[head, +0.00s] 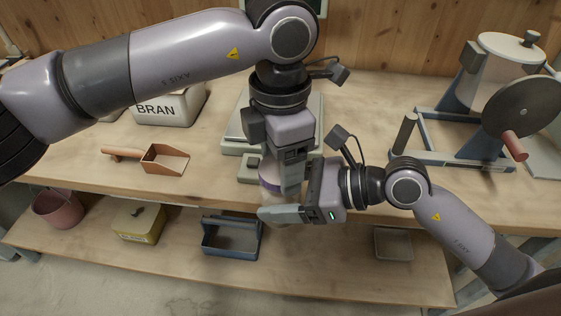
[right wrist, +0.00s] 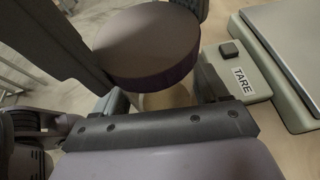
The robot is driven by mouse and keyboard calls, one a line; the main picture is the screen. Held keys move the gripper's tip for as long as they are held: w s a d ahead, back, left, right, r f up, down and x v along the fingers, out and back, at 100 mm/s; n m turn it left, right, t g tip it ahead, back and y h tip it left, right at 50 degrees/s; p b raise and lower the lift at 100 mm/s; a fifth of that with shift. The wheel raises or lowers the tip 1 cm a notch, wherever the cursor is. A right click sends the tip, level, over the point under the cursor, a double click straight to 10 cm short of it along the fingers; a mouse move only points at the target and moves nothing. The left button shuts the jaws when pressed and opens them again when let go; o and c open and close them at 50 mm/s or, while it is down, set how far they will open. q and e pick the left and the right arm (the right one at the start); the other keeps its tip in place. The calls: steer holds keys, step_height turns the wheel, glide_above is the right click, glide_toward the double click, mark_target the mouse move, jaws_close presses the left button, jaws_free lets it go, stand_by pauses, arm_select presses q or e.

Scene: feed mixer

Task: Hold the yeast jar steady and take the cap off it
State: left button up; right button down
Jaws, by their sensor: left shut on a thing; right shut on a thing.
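The yeast jar has a purple cap (head: 268,184) and a pale body, mostly hidden by my grippers at the front edge of the table. In the right wrist view the wide round cap (right wrist: 145,45) sits over the jar's body (right wrist: 168,98). My left gripper (head: 281,188) points down from above and is shut on the cap. My right gripper (head: 280,212) reaches in level from the right, lower down, and is shut on the jar's body. I cannot tell whether there is a gap between cap and jar.
A scale (head: 238,133) with a TARE button (right wrist: 229,50) stands right behind the jar. A BRAN container (head: 172,108) and a scoop (head: 163,159) are to the left. The feed mixer (head: 500,72) stands at the right. The lower shelf holds a blue tray (head: 231,252) and a yellow box (head: 137,226).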

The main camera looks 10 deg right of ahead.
arm_select(q)
steer(key=shift+r, duration=0.35)
